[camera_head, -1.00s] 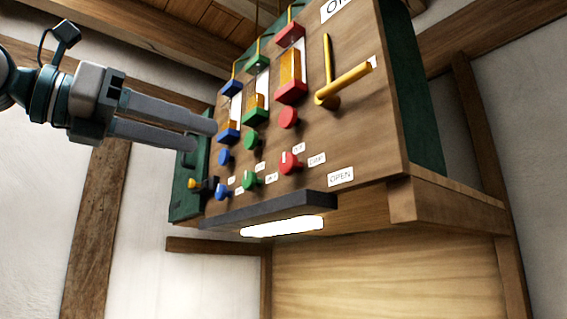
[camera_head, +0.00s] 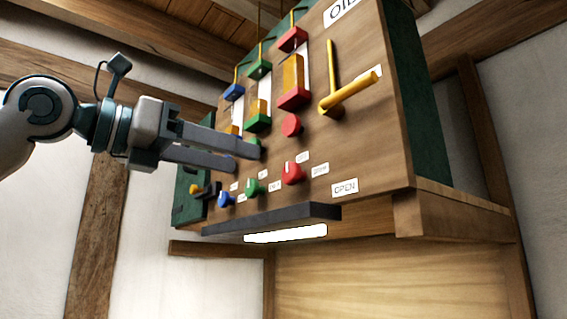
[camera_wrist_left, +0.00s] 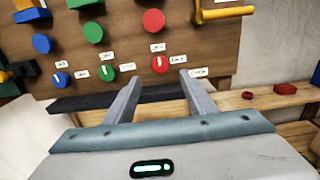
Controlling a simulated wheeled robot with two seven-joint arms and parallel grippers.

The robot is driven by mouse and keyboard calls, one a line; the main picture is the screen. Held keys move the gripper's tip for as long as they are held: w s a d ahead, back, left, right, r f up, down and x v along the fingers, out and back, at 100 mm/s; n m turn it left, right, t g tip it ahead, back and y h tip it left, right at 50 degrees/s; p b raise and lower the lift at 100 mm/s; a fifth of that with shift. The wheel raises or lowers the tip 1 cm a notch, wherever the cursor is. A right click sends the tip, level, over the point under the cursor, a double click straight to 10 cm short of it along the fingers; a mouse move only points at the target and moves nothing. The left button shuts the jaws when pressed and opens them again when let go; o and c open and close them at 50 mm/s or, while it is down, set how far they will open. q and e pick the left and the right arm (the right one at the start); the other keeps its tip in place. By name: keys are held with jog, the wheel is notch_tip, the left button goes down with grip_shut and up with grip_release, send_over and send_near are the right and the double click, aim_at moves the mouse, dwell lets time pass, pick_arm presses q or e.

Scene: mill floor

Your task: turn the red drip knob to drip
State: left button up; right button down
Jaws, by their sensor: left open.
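The red drip knob (camera_head: 293,173) sits low on the wooden panel, right of the green and blue knobs, with small white labels around it. It also shows in the left wrist view (camera_wrist_left: 160,65), just beyond and between my fingertips, with a pale pointer mark at its top. My left gripper (camera_head: 257,158) is open and empty, with its fingers pointing at the panel, left of the red knob and a little higher in the head view. I cannot tell the exact gap to the panel. My right gripper is not in view.
A larger red knob (camera_head: 291,125) is above the drip knob. A yellow lever (camera_head: 349,93) juts out at upper right. The green knob (camera_head: 252,187) and blue knob (camera_head: 226,199) are to the left. A dark ledge (camera_head: 272,218) with a lit strip runs below.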

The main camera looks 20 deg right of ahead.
aim_at(288, 171)
pick_arm(q)
jog(key=p+x, duration=0.3)
jog(key=x, duration=0.6)
jog(key=shift+d+p, duration=0.1)
jog(key=shift+p, duration=0.25)
jog(key=shift+x, duration=0.8)
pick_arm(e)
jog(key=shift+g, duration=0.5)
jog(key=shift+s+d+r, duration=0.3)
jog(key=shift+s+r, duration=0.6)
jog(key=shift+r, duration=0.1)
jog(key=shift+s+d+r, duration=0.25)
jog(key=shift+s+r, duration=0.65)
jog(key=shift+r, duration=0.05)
pick_arm(q)
jog(key=c, duration=1)
